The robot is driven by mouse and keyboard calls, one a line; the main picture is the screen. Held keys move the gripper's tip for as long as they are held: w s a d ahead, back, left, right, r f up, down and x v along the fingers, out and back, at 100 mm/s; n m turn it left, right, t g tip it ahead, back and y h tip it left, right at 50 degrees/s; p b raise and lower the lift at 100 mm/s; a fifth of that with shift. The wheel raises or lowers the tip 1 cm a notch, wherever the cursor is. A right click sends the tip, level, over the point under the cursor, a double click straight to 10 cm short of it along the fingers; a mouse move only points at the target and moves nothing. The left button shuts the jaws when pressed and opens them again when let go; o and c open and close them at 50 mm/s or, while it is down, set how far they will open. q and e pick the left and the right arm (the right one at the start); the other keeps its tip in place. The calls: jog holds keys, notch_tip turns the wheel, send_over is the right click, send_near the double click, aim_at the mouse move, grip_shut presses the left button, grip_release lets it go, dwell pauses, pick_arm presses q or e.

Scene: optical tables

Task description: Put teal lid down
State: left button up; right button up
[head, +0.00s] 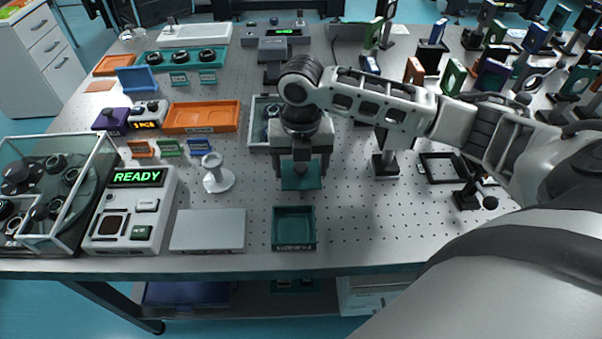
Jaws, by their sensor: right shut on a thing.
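The teal lid (300,182) is a small flat teal piece just below the fingertips of my right gripper (301,168). My right gripper points down and is shut on the lid, probably by a knob that the fingers largely hide. The lid is behind an open teal box (293,247) with a label on its front, near the table's front edge. I cannot tell how far the lid is above the table. My left gripper is not in view.
A grey tray (259,148) with parts stands behind my gripper. A white stand (216,176), a light flat plate (208,231) and a READY device (130,208) are on the left. Optic mounts crowd the right. Bare perforated table (365,225) lies right of the teal box.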

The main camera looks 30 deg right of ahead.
aim_at(301, 167)
notch_tip(301, 167, down, 2)
jog(key=shift+f, duration=0.5)
jog(key=o, duration=1)
jog(key=shift+f, duration=0.15)
jog(key=shift+r, duration=0.6)
notch_tip(301, 167, up, 11)
jog(key=shift+r, duration=0.1)
